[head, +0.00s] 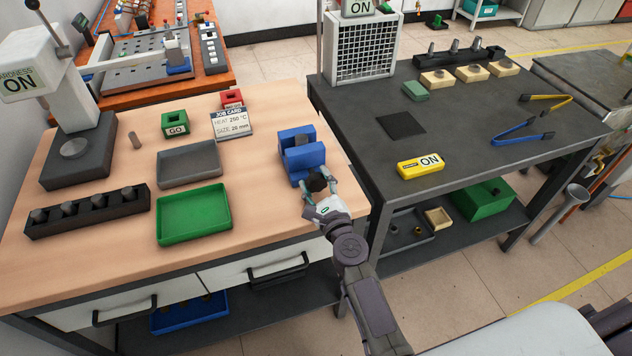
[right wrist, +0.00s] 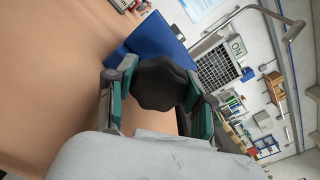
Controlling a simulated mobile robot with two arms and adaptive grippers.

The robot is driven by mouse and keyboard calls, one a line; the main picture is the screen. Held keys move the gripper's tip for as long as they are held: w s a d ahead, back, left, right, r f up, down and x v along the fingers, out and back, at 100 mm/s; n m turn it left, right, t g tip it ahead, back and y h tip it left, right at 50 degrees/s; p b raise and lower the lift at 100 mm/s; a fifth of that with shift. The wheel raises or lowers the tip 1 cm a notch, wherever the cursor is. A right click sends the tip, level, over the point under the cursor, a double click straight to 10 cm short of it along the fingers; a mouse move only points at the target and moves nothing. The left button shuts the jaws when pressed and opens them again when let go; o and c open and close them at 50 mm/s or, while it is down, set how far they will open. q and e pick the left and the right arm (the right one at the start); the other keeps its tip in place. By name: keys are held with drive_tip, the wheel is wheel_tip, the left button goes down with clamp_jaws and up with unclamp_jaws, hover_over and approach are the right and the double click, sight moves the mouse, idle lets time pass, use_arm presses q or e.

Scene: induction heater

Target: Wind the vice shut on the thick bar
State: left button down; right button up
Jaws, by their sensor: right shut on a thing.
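The blue vice (head: 300,152) stands near the right edge of the wooden bench. Its black round handwheel (head: 317,182) faces my right gripper (head: 319,188). The gripper is shut on the handwheel, with a finger on either side of it. In the right wrist view the black lobed handwheel (right wrist: 161,83) sits between the green-sided fingers, with the blue vice body (right wrist: 152,42) behind it. My left gripper is not in view.
A green tray (head: 193,213), a grey tray (head: 188,164), a job card (head: 231,123) and a green GO gauge (head: 175,123) lie on the bench left of the vice. A hardness tester (head: 77,150) stands far left. The dark table (head: 470,120) is to the right.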

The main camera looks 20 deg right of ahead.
drive_tip(key=shift+f+m, duration=0.1)
drive_tip(key=shift+m, duration=0.2)
drive_tip(key=o, duration=1.2)
drive_tip(key=shift+c, duration=0.2)
drive_tip(key=shift+s, duration=0.1)
drive_tip(key=s, duration=1.1)
drive_tip(key=shift+s+d, duration=0.15)
drive_tip(key=shift+s, duration=0.25)
